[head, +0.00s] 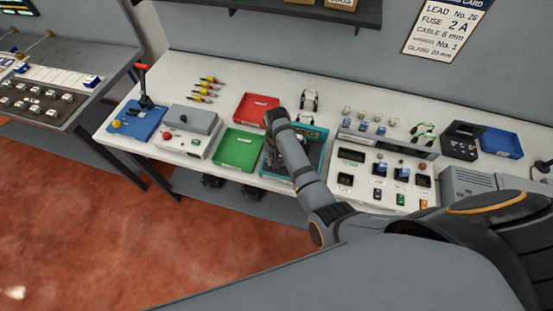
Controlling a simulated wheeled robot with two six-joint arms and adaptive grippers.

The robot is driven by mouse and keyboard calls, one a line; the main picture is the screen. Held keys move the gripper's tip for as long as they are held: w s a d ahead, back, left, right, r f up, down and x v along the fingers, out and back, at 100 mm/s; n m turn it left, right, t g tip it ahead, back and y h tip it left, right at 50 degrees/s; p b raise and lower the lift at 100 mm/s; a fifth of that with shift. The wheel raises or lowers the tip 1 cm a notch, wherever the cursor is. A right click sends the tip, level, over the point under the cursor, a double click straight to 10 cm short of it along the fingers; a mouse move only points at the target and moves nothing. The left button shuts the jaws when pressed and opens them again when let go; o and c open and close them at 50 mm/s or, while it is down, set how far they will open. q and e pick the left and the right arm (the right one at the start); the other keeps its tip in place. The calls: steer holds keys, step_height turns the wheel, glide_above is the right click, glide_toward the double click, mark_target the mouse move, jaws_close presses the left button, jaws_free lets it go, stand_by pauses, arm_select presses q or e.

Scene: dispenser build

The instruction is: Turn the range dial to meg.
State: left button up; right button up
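A small dark instrument box (462,139) stands at the right back of the bench. It has a screen-like face and may carry the range dial, but its dial and markings are too small to read. My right arm comes in from the right and reaches over the teal tray (267,164). Its wrist end is above the tray, well to the left of the dark box. Dark shapes beside the forearm could be my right gripper or the tray's contents, so its fingers cannot be made out. My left gripper is not in view.
A test panel (351,181) with switches stands right of the teal tray. A shelf (320,8) overhangs the back.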

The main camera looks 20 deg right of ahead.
stand_by(0.5)
steer(key=o, duration=1.1)
steer(key=shift+s, duration=0.1)
steer(key=shift+o, duration=0.2)
step_height(320, 180, up, 12)
steer(key=shift+a, duration=0.1)
